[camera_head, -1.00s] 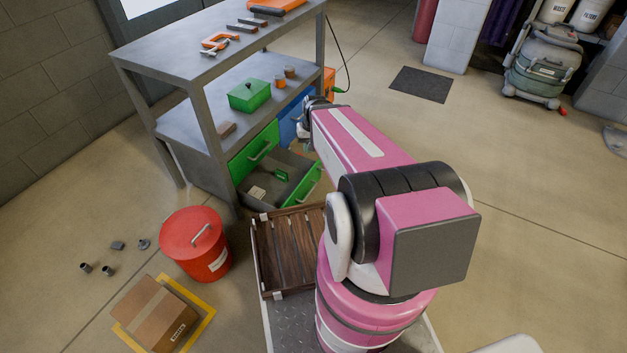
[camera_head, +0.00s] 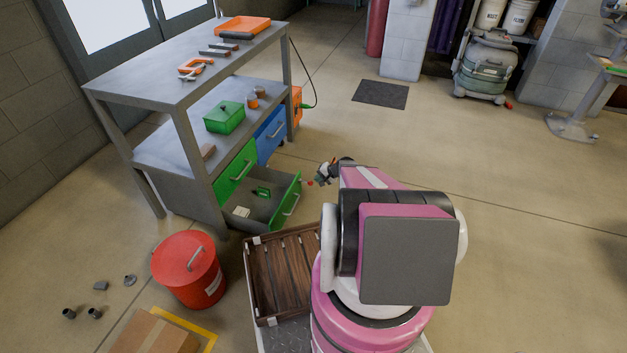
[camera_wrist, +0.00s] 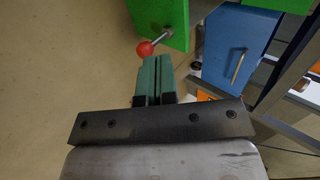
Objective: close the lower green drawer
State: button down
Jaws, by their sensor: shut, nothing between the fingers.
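The lower green drawer (camera_head: 291,203) stands pulled out of the grey workbench, with a metal bar handle on its front. Inside it lie a small green item (camera_head: 262,191) and a pale block (camera_head: 241,212). My gripper (camera_head: 316,181) is shut and empty, just right of the drawer front's far end. In the wrist view my closed fingers (camera_wrist: 154,66) point toward a green panel (camera_wrist: 160,12), apparently the drawer front. Contact is not clear.
The upper green drawer (camera_head: 236,172) and blue drawer (camera_head: 270,133) are shut. A slatted wooden crate (camera_head: 283,273) stands close below the open drawer. A red bin (camera_head: 187,270) is left of it. The floor right of my gripper is clear.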

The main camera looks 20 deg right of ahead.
aim_at(295, 182)
jog(key=x, duration=0.6)
jog(key=r+x, duration=0.1)
jog(key=x, duration=0.3)
jog(key=shift+w+a, duration=0.25)
jog(key=shift+a, duration=0.15)
jog(key=shift+w+a+r, duration=0.1)
jog(key=shift+w+a, duration=0.4)
jog(key=shift+a, duration=0.3)
jog(key=w+a, duration=1.3)
jog(key=a, duration=0.5)
jog(key=shift+d, duration=0.1)
